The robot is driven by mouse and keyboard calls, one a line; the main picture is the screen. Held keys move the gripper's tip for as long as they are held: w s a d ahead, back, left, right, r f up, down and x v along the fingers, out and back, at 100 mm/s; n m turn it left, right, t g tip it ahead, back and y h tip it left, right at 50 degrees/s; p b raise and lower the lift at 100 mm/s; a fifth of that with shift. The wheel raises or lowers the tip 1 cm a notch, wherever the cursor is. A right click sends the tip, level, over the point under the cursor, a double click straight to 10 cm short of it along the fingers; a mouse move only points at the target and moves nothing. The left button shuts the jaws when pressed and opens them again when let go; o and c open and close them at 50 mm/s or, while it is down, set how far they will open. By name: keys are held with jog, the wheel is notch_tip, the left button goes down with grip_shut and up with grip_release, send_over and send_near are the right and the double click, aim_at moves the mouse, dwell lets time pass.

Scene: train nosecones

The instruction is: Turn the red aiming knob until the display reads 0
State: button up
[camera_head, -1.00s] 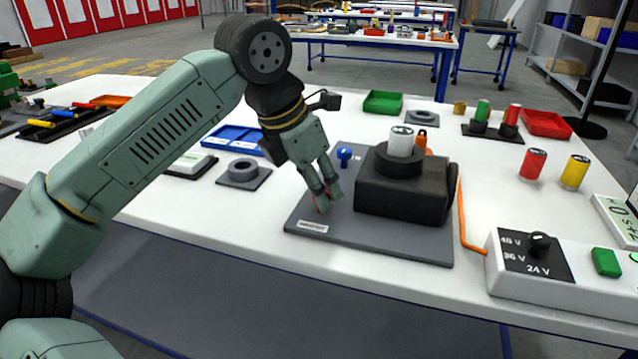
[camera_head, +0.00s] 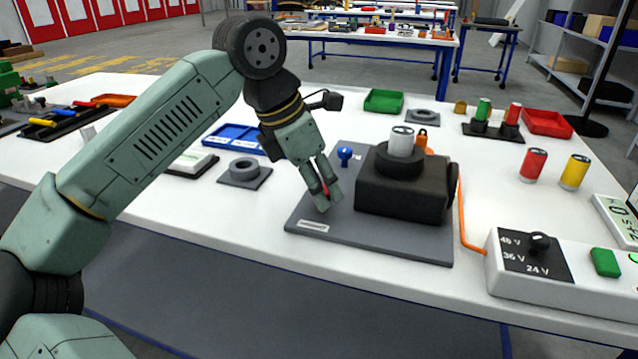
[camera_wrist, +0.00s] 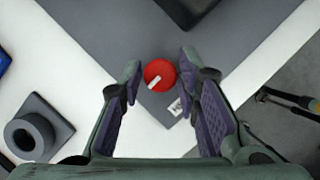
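The red aiming knob (camera_wrist: 159,75), round with a white pointer mark, sits on the grey base plate (camera_wrist: 103,30) near its corner. My gripper (camera_wrist: 160,72) is open, with one finger on each side of the knob and narrow gaps between. In the head view my gripper (camera_head: 325,203) is down at the plate, left of the black block, and mostly hides the knob. The display (camera_head: 612,222) stands at the right edge of the head view, tilted and cut off. I cannot read its value surely.
The black block (camera_head: 400,200) with a metal cylinder (camera_head: 401,141) stands right of my gripper. A blue knob (camera_head: 344,154) is behind it. A control box (camera_head: 540,285) with a voltage dial is at the front right. A grey ring holder (camera_head: 243,171) is to the left.

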dwell(0.3)
jog(key=v, duration=1.2)
